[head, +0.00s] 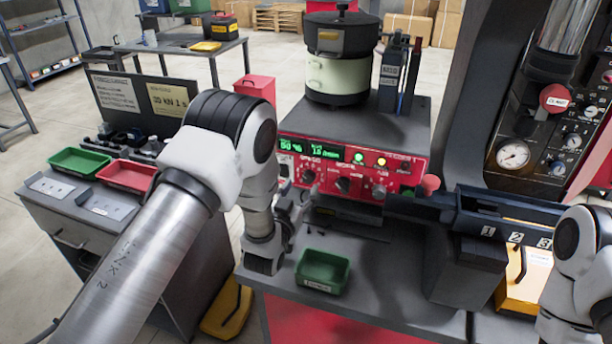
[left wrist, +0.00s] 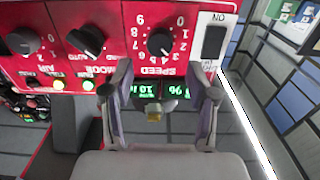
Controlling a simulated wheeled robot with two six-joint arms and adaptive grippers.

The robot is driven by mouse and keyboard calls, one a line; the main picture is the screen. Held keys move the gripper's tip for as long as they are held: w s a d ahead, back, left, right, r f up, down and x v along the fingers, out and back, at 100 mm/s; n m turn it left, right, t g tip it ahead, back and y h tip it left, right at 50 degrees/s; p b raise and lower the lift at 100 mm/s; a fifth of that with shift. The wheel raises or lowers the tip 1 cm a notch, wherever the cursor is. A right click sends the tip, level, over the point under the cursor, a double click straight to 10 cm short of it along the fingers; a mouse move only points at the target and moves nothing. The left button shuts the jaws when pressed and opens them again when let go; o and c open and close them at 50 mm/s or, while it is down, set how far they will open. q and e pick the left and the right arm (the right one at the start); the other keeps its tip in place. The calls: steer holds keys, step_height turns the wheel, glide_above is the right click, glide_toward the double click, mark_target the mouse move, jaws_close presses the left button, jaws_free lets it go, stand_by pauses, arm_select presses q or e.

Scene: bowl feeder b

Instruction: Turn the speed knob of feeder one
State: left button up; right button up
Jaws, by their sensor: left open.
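The speed knob (left wrist: 160,42) is a black knob on the red control panel (left wrist: 60,18) of the feeder. The left wrist view shows it upside down, with its label SPEED and a ring of numbers. In the head view the speed knob (head: 308,177) is at the panel's left end. My left gripper (left wrist: 163,82) is open and empty, pointed at the panel. The knob appears just beyond and between its fingertips; I see no contact. In the head view my left gripper (head: 292,203) is in front of the panel, partly hidden by its own wrist. My right gripper is out of view.
A mode knob (left wrist: 86,41) sits beside the speed knob, and a rocker switch (left wrist: 214,41) is on its other side. Below the panel, a green tray (head: 322,271) stands on the bench. The feeder bowl (head: 340,70) stands above. A red tray (head: 127,175) lies at left.

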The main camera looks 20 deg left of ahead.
mark_target(307, 180)
arm_select(q)
steer(key=w, duration=0.5)
steer(key=shift+d+f+p, duration=0.15)
steer(key=shift+f+p, duration=0.15)
steer(key=shift+f, duration=0.1)
steer(key=shift+s+r, duration=0.2)
steer(key=shift+s, duration=0.1)
steer(key=shift+c, duration=0.7)
jaws_close()
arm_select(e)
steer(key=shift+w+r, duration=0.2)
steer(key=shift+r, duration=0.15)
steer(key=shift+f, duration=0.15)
arm_select(q)
steer(key=shift+f+m+b, duration=0.1)
steer(key=shift+m+b, duration=1.2)
steer(key=shift+m, duration=0.1)
steer(key=shift+d+m+b, duration=0.1)
steer(key=shift+m+b, duration=0.9)
steer(key=shift+m, duration=0.5)
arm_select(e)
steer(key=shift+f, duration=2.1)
